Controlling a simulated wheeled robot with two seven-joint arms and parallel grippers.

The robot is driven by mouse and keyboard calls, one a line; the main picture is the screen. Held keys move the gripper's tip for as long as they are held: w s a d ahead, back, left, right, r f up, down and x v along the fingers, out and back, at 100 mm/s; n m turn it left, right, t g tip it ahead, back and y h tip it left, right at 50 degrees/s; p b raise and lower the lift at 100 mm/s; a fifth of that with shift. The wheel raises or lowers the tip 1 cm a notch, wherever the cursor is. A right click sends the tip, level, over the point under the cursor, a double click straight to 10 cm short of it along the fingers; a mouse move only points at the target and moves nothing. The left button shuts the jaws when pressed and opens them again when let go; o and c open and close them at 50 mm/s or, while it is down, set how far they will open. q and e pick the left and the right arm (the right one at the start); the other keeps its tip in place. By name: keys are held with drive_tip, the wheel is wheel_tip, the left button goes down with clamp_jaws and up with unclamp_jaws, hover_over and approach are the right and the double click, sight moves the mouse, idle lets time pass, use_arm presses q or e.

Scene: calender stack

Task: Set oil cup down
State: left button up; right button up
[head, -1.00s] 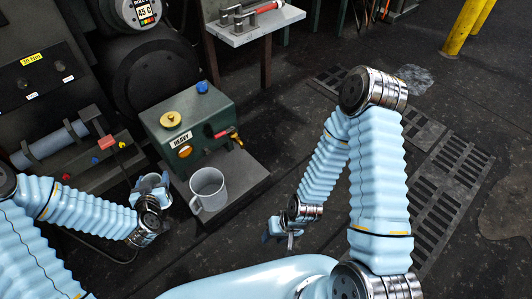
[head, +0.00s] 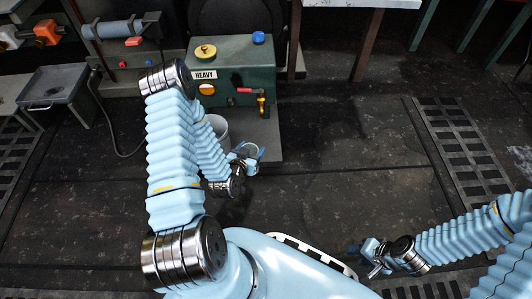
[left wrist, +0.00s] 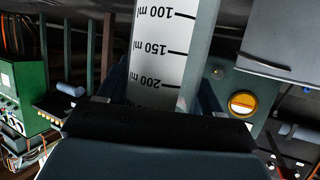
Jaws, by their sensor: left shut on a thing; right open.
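My left gripper (head: 246,157) is shut on a cup (head: 250,147) with a pale rim. In the left wrist view the held cup (left wrist: 162,50) shows a pale side with black marks for 100, 150 and 200 ml. In the head view it is in front of the green HEAVY unit (head: 236,72), near the front right of that unit's dark platform (head: 262,135). I cannot tell whether it touches anything below. My right gripper (head: 372,258) is open and empty at the lower right, away from the unit.
A grey mug (head: 218,126) stands on the platform, partly hidden by my left arm. A grey stand with a tray (head: 54,85) is at the left. A pale bench (head: 375,3) is behind. Dark floor (head: 340,150) is clear to the right of the platform.

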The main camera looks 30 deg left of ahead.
use_arm(q)
drive_tip(key=shift+s+a+f, duration=0.2)
drive_tip(key=shift+a+f, duration=0.1)
drive_tip(key=shift+f, duration=0.35)
drive_tip(key=shift+s+a+f, duration=0.2)
drive_tip(key=shift+a+f, duration=0.05)
drive_tip(key=shift+f, duration=0.35)
drive_tip(key=shift+w+a+f+b, duration=0.15)
drive_tip(key=shift+w+a+b, duration=0.1)
drive_tip(key=shift+b, duration=0.1)
drive_tip(key=r+b+x, duration=0.1)
drive_tip(key=x, duration=0.4)
drive_tip(key=r+b+x, duration=0.1)
drive_tip(key=x, duration=0.5)
drive_tip(key=w+r+b+x, duration=0.1)
drive_tip(key=x, duration=0.5)
drive_tip(key=shift+w+a, duration=0.1)
drive_tip(key=shift+a, duration=0.25)
drive_tip(key=shift+r, duration=0.1)
use_arm(e)
wheel_tip(320, 180, down, 5)
drive_tip(key=shift+r, duration=0.1)
use_arm(q)
drive_tip(key=o, duration=1.1)
drive_tip(key=shift+c, duration=0.2)
use_arm(e)
drive_tip(key=shift+w, duration=0.1)
